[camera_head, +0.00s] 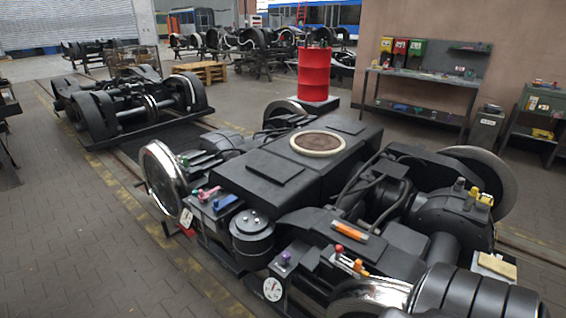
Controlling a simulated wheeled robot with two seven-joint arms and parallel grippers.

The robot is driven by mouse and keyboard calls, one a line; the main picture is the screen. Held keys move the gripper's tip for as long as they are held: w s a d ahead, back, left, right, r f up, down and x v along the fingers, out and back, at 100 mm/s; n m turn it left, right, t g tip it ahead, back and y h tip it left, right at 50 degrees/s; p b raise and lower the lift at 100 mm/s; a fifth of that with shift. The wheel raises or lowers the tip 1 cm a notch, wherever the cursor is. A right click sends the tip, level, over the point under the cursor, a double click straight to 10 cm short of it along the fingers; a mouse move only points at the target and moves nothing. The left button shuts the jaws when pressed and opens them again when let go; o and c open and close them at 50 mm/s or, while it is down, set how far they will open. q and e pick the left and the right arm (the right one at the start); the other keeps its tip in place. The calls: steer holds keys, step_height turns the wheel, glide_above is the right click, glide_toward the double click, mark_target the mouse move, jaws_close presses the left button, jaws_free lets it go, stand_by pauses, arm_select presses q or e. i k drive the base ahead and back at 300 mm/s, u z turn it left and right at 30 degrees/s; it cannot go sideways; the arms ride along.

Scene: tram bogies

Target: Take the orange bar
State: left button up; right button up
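The orange bar (350,230) lies on a flat black surface of the near tram bogie (272,183), right of the picture's middle. It is short, straight and tilted slightly down to the right. Its whole upper side shows and nothing touches it from above. Neither of my grippers shows in the head view.
Small red and orange knobs (339,249) stand just below the bar, and a purple knob (285,258) to their left. A blue piece (225,202) lies farther left. Dark hoses (385,200) rise behind the bar. A red barrel (314,73) stands behind the bogie. Paved floor at left is clear.

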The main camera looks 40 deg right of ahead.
mark_target(345, 229)
steer(key=i, duration=2.4)
steer(key=z, duration=4.65)
